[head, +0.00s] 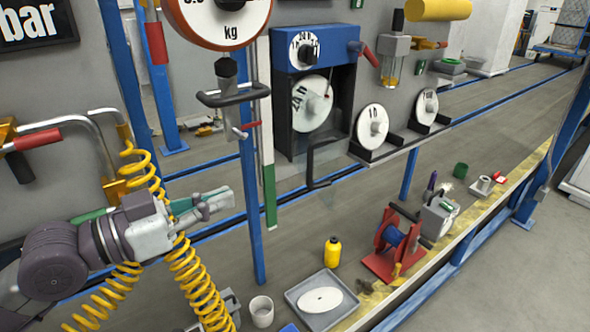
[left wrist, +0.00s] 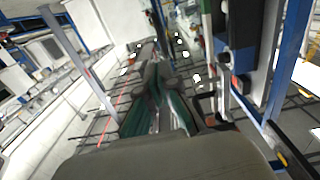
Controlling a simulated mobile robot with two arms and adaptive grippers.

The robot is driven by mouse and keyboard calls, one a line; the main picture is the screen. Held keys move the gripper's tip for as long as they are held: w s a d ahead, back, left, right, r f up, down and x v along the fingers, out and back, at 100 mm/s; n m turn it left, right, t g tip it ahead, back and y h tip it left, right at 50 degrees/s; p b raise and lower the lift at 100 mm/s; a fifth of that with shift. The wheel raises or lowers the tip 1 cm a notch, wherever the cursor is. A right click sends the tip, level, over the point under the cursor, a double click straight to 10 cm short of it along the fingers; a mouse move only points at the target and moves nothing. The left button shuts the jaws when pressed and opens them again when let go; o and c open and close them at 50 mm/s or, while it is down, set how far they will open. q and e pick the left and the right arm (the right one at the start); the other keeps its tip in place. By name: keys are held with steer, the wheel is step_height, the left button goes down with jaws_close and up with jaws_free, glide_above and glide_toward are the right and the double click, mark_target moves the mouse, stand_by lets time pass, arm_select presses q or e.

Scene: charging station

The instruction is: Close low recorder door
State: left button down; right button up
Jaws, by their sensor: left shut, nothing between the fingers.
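The recorder (head: 333,63) is a blue-topped dark housing on the grey wall panel in the head view, with a white dial above and a larger white disc (head: 309,106) in its open front. A faint clear door pane seems to stand out from its lower front, with a black handle (head: 320,166). Its edges are hard to make out. My left gripper (head: 226,199) is shut and empty, left of and below the handle, clearly apart from it. The fingers also show in the left wrist view (left wrist: 152,78). My right gripper is in neither view.
A blue post (head: 250,200) stands between my left gripper and the recorder. Yellow coiled hoses (head: 184,265) hang by my left arm. A hanging scale (head: 226,18) with a black handle is above. A yellow bottle (head: 332,252), grey tray (head: 306,318) and red reel (head: 391,240) stand below.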

mark_target(308, 167)
arm_select(q)
steer(key=p+x, duration=0.5)
steer(key=x, duration=0.7)
steer(key=shift+w+d+r+p, duration=0.1)
steer(key=shift+w+d+p, duration=0.1)
steer(key=shift+p, duration=0.15)
steer(key=shift+w+d+f, duration=0.2)
steer(key=shift+w+d, duration=0.25)
steer(key=shift+d, duration=0.15)
